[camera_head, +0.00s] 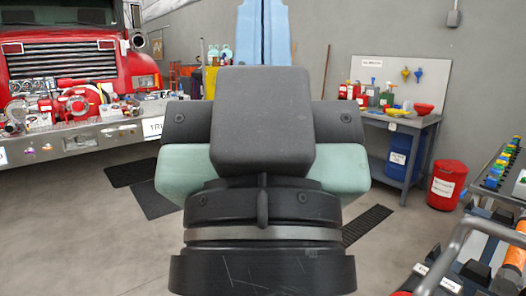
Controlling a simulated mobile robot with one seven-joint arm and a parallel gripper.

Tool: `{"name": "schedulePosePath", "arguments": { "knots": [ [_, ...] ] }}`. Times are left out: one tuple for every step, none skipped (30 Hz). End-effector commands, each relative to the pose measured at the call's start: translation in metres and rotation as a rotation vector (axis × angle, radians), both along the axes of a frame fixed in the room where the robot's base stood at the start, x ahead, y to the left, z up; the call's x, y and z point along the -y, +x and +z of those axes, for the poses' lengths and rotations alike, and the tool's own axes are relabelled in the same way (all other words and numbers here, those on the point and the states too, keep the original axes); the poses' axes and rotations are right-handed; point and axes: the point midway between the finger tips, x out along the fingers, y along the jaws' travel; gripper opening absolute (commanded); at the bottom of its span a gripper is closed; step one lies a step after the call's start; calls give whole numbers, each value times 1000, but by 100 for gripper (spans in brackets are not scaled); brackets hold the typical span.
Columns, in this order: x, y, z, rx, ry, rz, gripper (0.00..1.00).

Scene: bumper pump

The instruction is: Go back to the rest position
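My gripper (262,125) fills the middle of the head view, seen from behind. Its dark grey housing and pale green sides sit above a black wrist with a light grey ring. Two pale blue upright pieces with a narrow dark line between them rise above the housing; I cannot tell whether they are my fingers or something beyond. The fingertips and anything between them are not clearly shown. The gripper appears raised in front of me, with floor showing on both sides.
A red truck (68,52) stands at left, with several items on its bumper (85,142). A grey workbench (408,122) with bottles stands at back right, with a blue drum (402,155) under it and a red bin (446,185) beside it. A cart (490,225) is close at right.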

Motion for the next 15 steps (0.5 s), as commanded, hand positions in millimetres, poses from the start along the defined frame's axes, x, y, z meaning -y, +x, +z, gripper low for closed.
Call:
{"name": "schedulePosePath", "arguments": {
  "knots": [
    [0, 0, 33, 0, 0, 0, 0],
    [0, 0, 42, 0, 0, 0, 0],
    [0, 0, 54, 0, 0, 0, 0],
    [0, 0, 63, -1, 0, 0, 0],
    [0, 0, 72, -1, 0, 0, 0],
    [0, 0, 83, -1, 0, 0, 0],
    [0, 0, 92, -1, -1, 1, 0],
    [0, 0, 100, -1, -1, 1, 0],
    [0, 0, 110, -1, -1, 1, 0],
    [0, 0, 117, -1, -1, 1, 0],
    [0, 0, 124, -1, -1, 1, 0],
    [0, 0, 131, -1, -1, 1, 0],
    [0, 0, 135, -1, -1, 1, 0],
    [0, 0, 139, -1, -1, 1, 0],
    [0, 0, 143, -1, -1, 1, 0]
  ]
}}
